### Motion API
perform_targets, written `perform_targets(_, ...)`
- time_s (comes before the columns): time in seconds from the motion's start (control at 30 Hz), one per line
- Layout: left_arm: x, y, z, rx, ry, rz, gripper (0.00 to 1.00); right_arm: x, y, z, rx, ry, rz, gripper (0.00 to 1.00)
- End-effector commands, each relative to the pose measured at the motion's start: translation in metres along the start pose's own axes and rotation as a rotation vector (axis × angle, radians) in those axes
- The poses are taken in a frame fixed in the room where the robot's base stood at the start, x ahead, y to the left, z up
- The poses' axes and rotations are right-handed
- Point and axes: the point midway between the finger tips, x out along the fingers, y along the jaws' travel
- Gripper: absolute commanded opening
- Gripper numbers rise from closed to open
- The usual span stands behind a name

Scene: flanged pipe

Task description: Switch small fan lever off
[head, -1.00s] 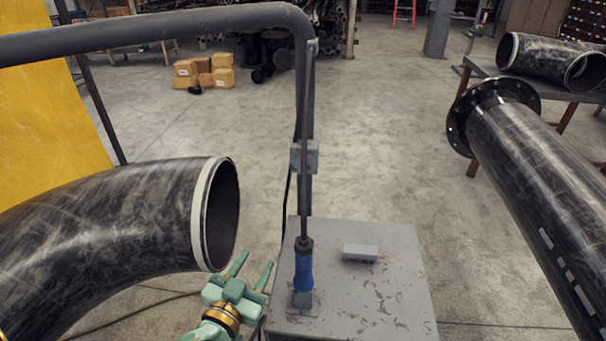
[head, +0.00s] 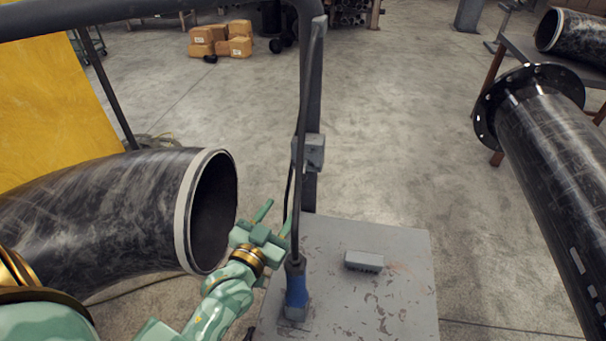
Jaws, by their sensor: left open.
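I cannot clearly make out the fan lever. A small grey box (head: 310,152) is fixed on the upright grey post (head: 312,80), and any lever on it is too small to tell. My left gripper (head: 275,217) is open and empty. It is left of the post and below the grey box in the picture, apart from the box. Its fingers point up and away from me. A dark hose runs down the post to a blue fitting (head: 297,287) on the metal cabinet (head: 400,290). My right gripper is out of view.
A curved black pipe (head: 100,205) with a pale rim lies close left of my left gripper. A small grey block (head: 364,261) lies on the cabinet top. The floor behind is clear up to cardboard boxes (head: 220,40).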

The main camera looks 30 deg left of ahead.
Motion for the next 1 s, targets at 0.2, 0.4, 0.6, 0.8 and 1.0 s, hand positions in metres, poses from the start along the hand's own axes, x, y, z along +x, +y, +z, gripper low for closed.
perform_targets(0.2,0.059,0.0,-0.001,-0.001,0.002,0.0,0.42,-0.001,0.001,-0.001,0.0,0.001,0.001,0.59)
perform_targets(0.4,0.102,0.0,0.0,0.0,0.001,-0.001,0.42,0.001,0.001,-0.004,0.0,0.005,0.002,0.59)
perform_targets(0.6,0.124,0.0,0.0,-0.001,0.0,0.0,0.42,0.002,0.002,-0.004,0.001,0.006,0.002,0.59)
perform_targets(0.8,0.129,0.0,0.0,-0.001,-0.001,0.0,0.42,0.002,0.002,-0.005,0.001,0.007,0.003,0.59)
perform_targets(1.0,0.128,0.0,0.0,-0.001,-0.001,0.0,0.25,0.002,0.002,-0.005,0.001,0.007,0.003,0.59)
